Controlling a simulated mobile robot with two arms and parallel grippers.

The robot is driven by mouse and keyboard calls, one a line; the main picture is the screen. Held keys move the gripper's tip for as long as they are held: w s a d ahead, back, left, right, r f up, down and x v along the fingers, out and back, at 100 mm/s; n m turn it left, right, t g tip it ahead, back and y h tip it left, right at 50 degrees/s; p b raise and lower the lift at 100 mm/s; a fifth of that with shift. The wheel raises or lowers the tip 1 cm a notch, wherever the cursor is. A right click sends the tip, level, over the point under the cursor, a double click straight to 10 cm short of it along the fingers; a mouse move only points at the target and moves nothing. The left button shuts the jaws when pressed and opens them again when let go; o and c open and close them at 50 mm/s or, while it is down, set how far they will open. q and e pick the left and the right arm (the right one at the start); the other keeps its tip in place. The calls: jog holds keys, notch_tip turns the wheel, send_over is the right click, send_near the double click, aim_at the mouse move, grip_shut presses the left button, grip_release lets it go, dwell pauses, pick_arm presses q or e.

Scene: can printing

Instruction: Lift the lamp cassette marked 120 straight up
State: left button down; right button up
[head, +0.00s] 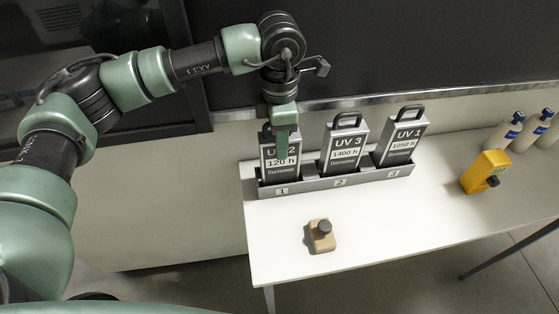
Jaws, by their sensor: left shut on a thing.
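The lamp cassette marked 120 h (282,172), labelled UV 2, stands upright in slot 1 at the left end of the grey rack (345,184). My left gripper (283,145) comes down from above and is shut on this cassette at its top. The gripper covers the handle and part of the cassette's label. The cassette's lower end is hidden behind the rack's front wall. My right gripper is not in the head view.
Cassettes UV 3 (345,146) and UV 1 (402,137) stand in slots 2 and 3. A tan block with a dark knob (321,236), a yellow device (484,172) and several bottles (509,131) stand on the white table (400,222). A dark panel rises behind.

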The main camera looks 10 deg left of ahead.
pick_arm(q)
jog(key=shift+r, duration=0.15)
jog(key=shift+w+r, duration=0.1)
jog(key=shift+r, duration=0.45)
notch_tip(320, 180, up, 19)
jog(key=b, duration=0.2)
jog(key=shift+f+b, duration=0.15)
jog(key=shift+b, duration=0.25)
jog(key=shift+f, duration=0.1)
